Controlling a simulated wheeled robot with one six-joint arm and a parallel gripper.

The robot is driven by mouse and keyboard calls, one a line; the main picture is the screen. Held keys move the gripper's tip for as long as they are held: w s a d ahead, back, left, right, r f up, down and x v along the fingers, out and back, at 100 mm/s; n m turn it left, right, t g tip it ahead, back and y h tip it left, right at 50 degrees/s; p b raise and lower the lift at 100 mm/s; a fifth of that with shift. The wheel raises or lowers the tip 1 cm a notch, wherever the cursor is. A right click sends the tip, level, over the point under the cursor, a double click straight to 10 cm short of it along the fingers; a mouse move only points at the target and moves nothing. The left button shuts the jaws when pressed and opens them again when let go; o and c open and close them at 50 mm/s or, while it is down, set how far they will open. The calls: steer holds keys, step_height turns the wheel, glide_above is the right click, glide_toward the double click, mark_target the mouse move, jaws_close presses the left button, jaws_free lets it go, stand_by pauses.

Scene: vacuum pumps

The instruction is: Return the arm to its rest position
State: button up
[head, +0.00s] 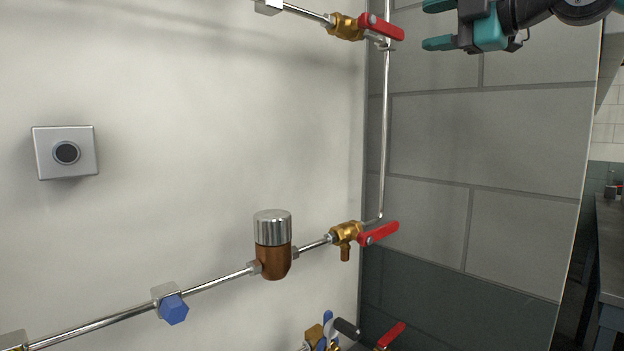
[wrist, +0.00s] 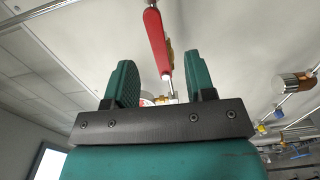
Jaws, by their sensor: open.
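My gripper (head: 438,25) is at the top right of the head view, its teal fingers apart and pointing left. Between the fingers I see nothing held. The upper red valve handle (head: 381,27) on a brass valve (head: 346,27) is just left of the fingertips, apart from them in the head view. In the wrist view my gripper (wrist: 162,85) shows two teal fingers spread wide, with a red handle (wrist: 157,42) beyond and between them. I cannot tell the exact distance to it. Part of my arm is cut off by the top edge of the head view.
A lower brass valve with a red handle (head: 378,233), a copper-and-chrome cylinder (head: 272,245) and a blue knob (head: 173,309) sit along the wall pipe. A grey button box (head: 66,152) is at left. A bench (head: 607,270) stands far right. The tiled wall's middle is clear.

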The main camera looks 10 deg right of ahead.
steer(key=s+a+f+m+g+h, duration=0.1)
steer(key=s+a+f+m+g, duration=0.2)
steer(key=f, duration=0.5)
steer(key=s+a+f+m+g+h, duration=0.15)
steer(key=a+f+m, duration=0.25)
steer(key=f, duration=0.4)
steer(key=s+a+f+m+g, duration=0.3)
steer(key=a+f+m, duration=0.1)
steer(key=f, duration=0.4)
steer(key=s+f+m+g+h, duration=0.3)
steer(key=s+f+m+g, duration=0.4)
steer(key=s+f, duration=1)
steer(key=shift+s+f+h, duration=0.35)
steer(key=shift+s, duration=0.5)
